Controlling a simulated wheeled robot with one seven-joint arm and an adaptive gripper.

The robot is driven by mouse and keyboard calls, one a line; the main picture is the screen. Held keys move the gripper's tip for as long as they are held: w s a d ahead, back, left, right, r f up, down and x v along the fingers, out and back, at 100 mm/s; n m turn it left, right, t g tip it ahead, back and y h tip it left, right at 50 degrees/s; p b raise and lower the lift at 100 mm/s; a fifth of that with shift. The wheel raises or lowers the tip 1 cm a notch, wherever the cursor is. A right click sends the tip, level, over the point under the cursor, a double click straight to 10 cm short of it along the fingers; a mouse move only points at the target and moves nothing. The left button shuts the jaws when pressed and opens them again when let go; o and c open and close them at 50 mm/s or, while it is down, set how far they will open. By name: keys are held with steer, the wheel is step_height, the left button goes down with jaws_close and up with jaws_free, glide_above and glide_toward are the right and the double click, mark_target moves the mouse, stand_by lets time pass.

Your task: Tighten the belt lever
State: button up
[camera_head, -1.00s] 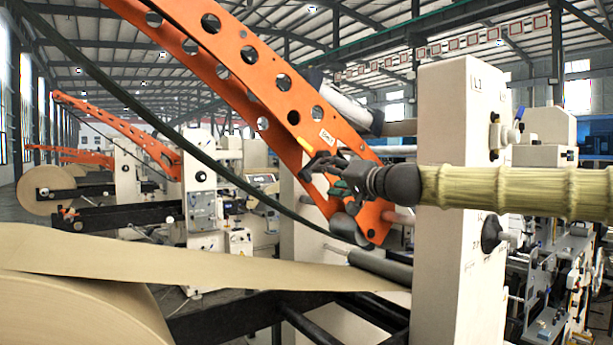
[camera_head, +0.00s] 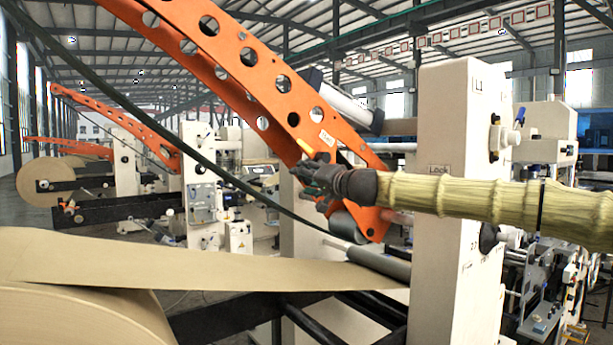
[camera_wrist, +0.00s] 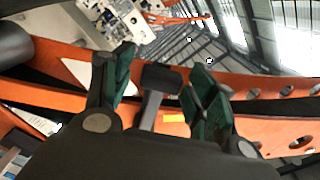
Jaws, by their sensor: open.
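A dark, block-headed lever (camera_wrist: 161,78) on a grey stem shows in the wrist view, in front of the orange arm (camera_wrist: 55,97). I take it to be the belt lever. My gripper (camera_wrist: 163,70) is open, with one green-padded finger on each side of the lever head. Whether either pad touches it I cannot tell. In the head view my gripper (camera_head: 312,176) is at the lower end of the perforated orange arm (camera_head: 240,72) and hides the lever. A dark belt (camera_head: 150,119) runs diagonally down toward the roller there.
A white machine column (camera_head: 447,250) stands right of the gripper, behind my arm. A large kraft roll (camera_head: 75,315) and its paper web (camera_head: 190,262) lie at lower left. A grey roller (camera_head: 380,263) is just below the gripper. A small orange-yellow tab (camera_wrist: 174,117) sits beside the lever stem.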

steer(key=shift+w, duration=0.1)
jaws_close()
stand_by(0.3)
